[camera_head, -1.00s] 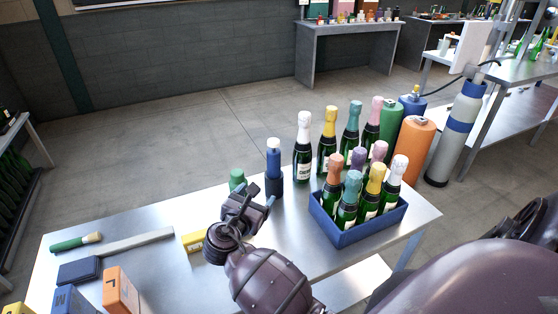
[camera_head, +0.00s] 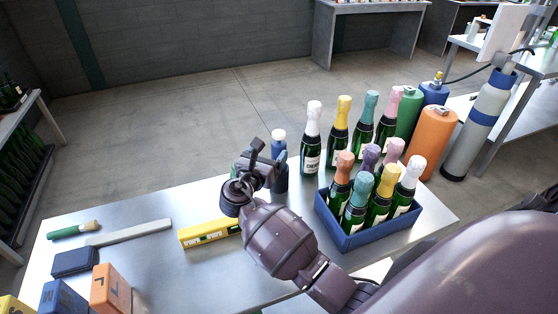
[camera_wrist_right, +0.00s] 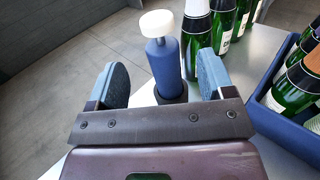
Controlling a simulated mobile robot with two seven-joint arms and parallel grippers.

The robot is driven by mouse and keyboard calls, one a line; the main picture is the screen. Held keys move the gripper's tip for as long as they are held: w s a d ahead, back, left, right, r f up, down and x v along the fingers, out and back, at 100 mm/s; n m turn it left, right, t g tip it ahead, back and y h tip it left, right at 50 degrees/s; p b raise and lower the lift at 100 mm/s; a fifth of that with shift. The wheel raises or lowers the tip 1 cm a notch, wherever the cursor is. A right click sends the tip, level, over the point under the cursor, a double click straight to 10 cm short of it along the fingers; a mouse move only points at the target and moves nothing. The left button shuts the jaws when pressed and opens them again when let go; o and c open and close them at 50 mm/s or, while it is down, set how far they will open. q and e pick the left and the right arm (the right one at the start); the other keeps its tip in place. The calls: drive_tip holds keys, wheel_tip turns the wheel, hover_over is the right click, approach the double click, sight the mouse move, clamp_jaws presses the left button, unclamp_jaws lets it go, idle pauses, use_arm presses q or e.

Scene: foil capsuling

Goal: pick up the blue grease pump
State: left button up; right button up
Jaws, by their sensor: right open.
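The blue grease pump (camera_head: 279,138), a blue cylinder with a white cap, stands upright at the table's far edge, partly hidden behind my right gripper (camera_head: 268,160). In the right wrist view the pump (camera_wrist_right: 163,66) stands between the two spread blue-grey fingers of my right gripper (camera_wrist_right: 160,75). The pump's dark foot shows low between the fingers. The right gripper is open and holds nothing. My left gripper is out of view.
Just right of the pump stand several foil-topped bottles (camera_head: 312,140), with a blue crate (camera_head: 370,235) of more bottles in front. A yellow level (camera_head: 205,233) lies left of my arm. Orange (camera_head: 433,140) and green cylinders stand behind the crate. The table's left middle is mostly clear.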

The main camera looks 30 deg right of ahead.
sight(279, 142)
drive_tip(key=shift+x, duration=3.4)
drive_tip(key=shift+r, duration=0.15)
drive_tip(key=c, duration=1.3)
clamp_jaws()
drive_tip(key=shift+r, duration=0.1)
